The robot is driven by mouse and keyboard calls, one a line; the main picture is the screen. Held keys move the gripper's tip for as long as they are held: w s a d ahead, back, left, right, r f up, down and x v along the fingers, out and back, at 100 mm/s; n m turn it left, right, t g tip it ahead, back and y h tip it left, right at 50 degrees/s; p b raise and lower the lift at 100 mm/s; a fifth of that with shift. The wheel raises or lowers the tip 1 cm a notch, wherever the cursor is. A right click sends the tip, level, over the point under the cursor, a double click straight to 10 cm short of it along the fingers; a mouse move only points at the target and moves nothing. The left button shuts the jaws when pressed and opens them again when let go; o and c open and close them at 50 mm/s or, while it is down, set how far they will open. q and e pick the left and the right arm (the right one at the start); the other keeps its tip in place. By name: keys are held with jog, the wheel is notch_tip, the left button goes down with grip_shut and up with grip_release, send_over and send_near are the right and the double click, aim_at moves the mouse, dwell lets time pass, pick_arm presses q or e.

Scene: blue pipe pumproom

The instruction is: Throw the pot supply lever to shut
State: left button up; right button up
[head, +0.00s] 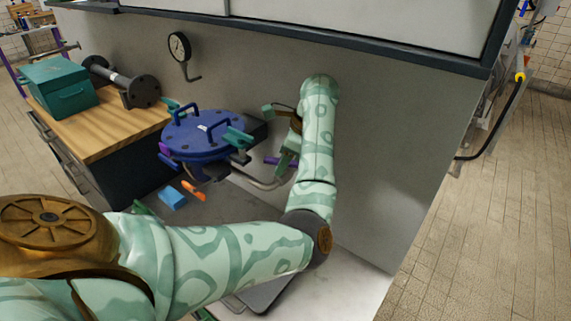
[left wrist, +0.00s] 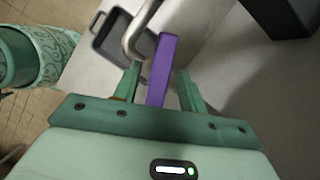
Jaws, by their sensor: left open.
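The pot supply lever is a purple bar (head: 271,160) on the grey pipe (head: 248,180) beside the blue lidded pot (head: 200,138). In the left wrist view the lever (left wrist: 162,70) lies lengthwise between the two green fingers of my left gripper (left wrist: 160,78). The fingers stand apart with a gap to the lever on each side. In the head view my left gripper (head: 284,163) is over the lever and hides part of it. The bent pipe (left wrist: 139,32) shows beyond the lever in the left wrist view. My right gripper is not in view.
A teal box (head: 60,90) and a dark flanged pipe piece (head: 138,90) sit on the wooden top at left. A gauge (head: 179,47) is on the back wall. A blue block (head: 172,198) and an orange piece (head: 194,191) lie in front of the pot.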

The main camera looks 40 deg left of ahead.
pick_arm(q)
jog(key=shift+s+a+f, duration=0.1)
jog(key=shift+a+f, duration=0.05)
jog(key=shift+f, duration=0.2)
grip_shut()
jog(key=m+t, duration=0.1)
jog(key=m, duration=0.1)
jog(key=shift+m, duration=0.4)
jog(key=m+t, duration=0.1)
jog(key=m, duration=0.1)
jog(key=shift+m+y, duration=0.3)
grip_release()
jog(key=shift+r, duration=0.15)
